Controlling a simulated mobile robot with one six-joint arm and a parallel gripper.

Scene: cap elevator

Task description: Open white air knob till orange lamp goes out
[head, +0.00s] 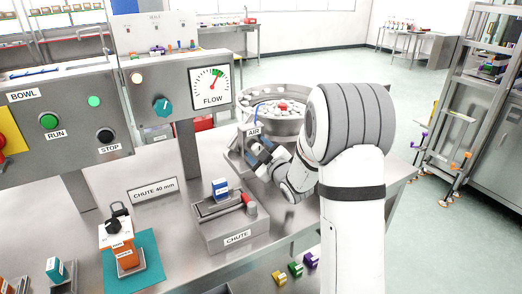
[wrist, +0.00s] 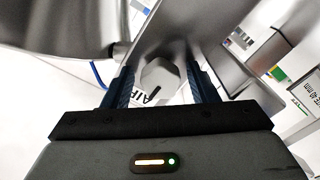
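The white air knob (wrist: 162,76) shows in the wrist view between the two dark blue fingers of my gripper (wrist: 162,88). A gap appears on each side of the knob, so the fingers look open around it and not clamped. An AIR label (wrist: 146,97) lies just below the knob there. In the head view my gripper (head: 257,152) is at the AIR sign (head: 254,132) beside the metal bowl (head: 276,118), and it hides the knob. A small round lamp (head: 136,78) on the flow panel looks pale; I cannot tell for sure whether it is lit orange.
The flow gauge (head: 211,85) has its needle up and right of centre, near the green band. A teal knob (head: 162,104) sits left of it. The chute block (head: 236,226) stands on the bench in front. The bowl's steel wall (wrist: 70,25) is close to the fingers.

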